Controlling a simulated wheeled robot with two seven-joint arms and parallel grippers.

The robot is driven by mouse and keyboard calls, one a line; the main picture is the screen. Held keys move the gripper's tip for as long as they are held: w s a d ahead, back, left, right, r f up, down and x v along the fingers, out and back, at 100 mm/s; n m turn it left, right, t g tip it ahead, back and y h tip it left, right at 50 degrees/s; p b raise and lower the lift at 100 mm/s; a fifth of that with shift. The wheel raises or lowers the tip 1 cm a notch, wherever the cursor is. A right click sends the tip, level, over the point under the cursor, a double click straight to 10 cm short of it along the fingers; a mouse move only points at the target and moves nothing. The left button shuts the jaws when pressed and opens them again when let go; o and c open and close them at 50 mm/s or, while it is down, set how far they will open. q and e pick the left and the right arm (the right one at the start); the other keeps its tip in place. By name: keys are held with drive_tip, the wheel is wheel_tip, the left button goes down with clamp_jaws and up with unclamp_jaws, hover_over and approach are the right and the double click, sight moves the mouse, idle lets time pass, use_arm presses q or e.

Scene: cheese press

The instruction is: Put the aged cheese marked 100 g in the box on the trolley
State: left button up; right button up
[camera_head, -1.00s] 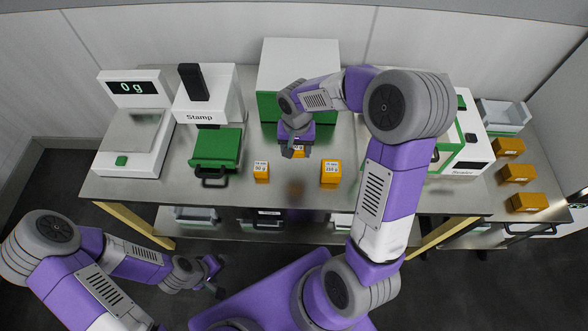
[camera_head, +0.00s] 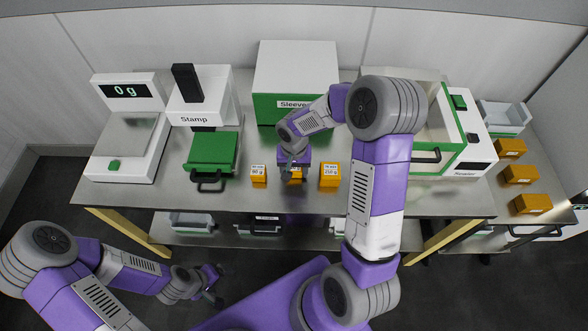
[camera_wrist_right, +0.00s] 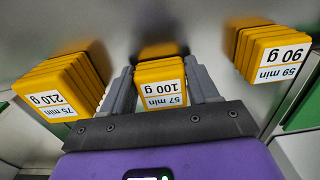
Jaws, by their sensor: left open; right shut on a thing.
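The cheese marked 57 min, 100 g (camera_wrist_right: 162,93) is a yellow-orange block with a white label. In the right wrist view it sits between the two fingers of my right gripper (camera_wrist_right: 165,88), which is shut on it. In the head view my right gripper (camera_head: 293,170) points down over the bench, and the cheese (camera_head: 295,178) shows partly below it, at or just above the bench top. My left gripper (camera_head: 212,287) is open and empty in front of the bench at lower left. A pale grey box (camera_head: 503,117) stands at the back of the right-hand trolley.
The 90 g cheese (camera_head: 258,174) and the 210 g cheese (camera_head: 329,175) stand close on either side of my right gripper. Several orange blocks (camera_head: 519,174) line the trolley. A scale (camera_head: 122,145), stamp (camera_head: 202,97), Sleever (camera_head: 296,75) and Sealer (camera_head: 466,152) stand on the bench.

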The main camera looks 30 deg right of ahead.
drive_tip(key=shift+f, duration=0.2)
drive_tip(key=o, duration=1.1)
drive_tip(key=shift+r, duration=0.1)
drive_tip(key=shift+r, duration=0.1)
